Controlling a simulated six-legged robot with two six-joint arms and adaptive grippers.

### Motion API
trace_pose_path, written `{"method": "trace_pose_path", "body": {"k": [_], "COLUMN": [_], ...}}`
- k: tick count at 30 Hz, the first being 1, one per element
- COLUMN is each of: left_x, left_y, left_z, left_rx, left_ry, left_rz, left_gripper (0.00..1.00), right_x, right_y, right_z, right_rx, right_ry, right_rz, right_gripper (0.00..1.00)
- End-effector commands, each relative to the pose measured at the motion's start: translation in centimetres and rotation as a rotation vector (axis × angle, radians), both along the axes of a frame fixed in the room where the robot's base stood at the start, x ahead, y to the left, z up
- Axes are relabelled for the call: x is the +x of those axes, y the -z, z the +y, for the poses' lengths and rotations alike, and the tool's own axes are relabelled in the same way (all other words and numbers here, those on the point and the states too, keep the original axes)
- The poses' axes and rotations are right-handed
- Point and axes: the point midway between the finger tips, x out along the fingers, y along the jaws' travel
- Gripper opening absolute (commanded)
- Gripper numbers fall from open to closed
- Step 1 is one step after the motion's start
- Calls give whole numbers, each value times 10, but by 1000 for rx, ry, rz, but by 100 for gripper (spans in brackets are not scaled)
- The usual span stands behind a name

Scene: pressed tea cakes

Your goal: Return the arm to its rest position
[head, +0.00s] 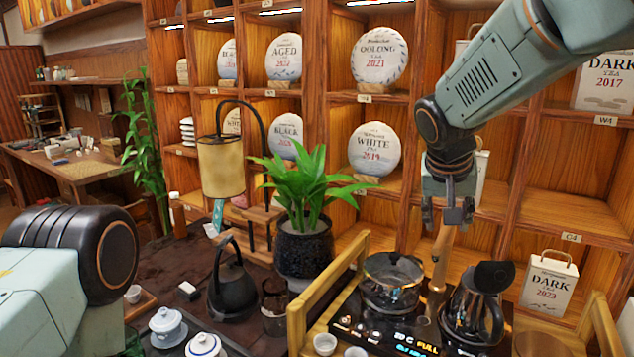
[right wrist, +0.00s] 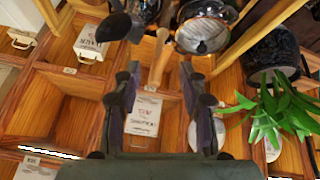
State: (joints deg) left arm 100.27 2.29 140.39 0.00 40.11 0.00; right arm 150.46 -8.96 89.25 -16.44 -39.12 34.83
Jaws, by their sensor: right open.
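My right arm (head: 500,80) reaches in from the upper right of the head view. Its gripper (head: 447,212) points down in front of the shelves. It is open, with nothing held between its fingers. In the right wrist view the two fingers (right wrist: 158,78) stand apart, with shelves and a wooden handle (right wrist: 160,58) seen beyond the gap. In the head view that wooden handle (head: 441,255) rises just below the fingertips; whether they touch is unclear. My left arm (head: 70,260) shows only as a link at the lower left; its gripper is out of view.
A tea shelf with round cakes, such as white (head: 375,149) and oolong (head: 380,58), stands behind.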

Motion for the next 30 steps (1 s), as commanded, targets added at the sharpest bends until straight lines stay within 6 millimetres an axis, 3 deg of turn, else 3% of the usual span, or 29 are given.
{"method": "trace_pose_path", "body": {"k": [5,7,11,14,17,21,26,30], "left_x": [0,0,0,0,0,0,0,0], "left_y": [1,3,11,19,28,40,54,66], "left_z": [0,0,0,0,0,0,0,0], "left_rx": [0,0,0,0,0,0,0,0], "left_ry": [0,0,0,0,0,0,0,0], "left_rz": [0,0,0,0,0,0,0,0], "left_gripper": [0,0,0,0,0,0,0,0], "right_x": [9,8,-4,-26,-58,-114,-191,-267], "right_y": [20,42,105,165,223,296,366,416], "right_z": [10,14,20,22,21,17,10,4], "right_rx": [22,35,65,87,104,122,139,159], "right_ry": [-125,-181,-280,-339,-374,-393,-385,-353], "right_rz": [-68,-87,-108,-108,-96,-52,35,147], "right_gripper": [42,42,42,42,42,42,42,42]}}
